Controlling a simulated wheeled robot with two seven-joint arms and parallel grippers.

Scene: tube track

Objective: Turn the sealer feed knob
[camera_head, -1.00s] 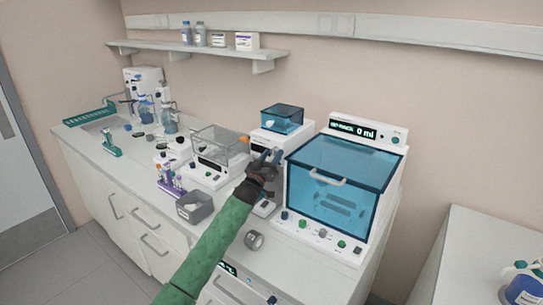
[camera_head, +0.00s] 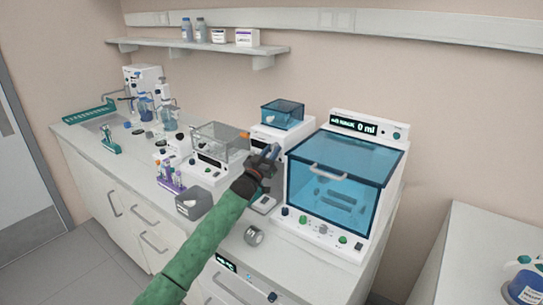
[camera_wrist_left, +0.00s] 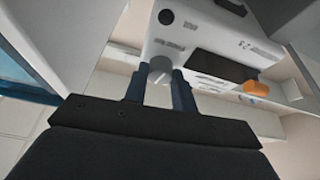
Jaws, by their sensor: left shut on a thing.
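The sealer looks to be the white machine (camera_head: 265,135) with a blue-tinted box on top, at the middle of the head view. In the left wrist view its white body (camera_wrist_left: 205,35) fills the upper middle. My left gripper (camera_head: 269,153) is at the machine's front. In the left wrist view my left gripper (camera_wrist_left: 161,80) is shut on this knob, one dark finger on each side. The fingers and wrist hide most of the knob in the head view. My right gripper is not in view.
A large blue-windowed cabinet (camera_head: 345,175) stands close on the right of my left gripper. A clear-lidded instrument (camera_head: 215,150) and a grey bin (camera_head: 195,204) are on the left. A small round metal item (camera_head: 254,235) lies in front. An orange part (camera_wrist_left: 255,88) is near the fingers.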

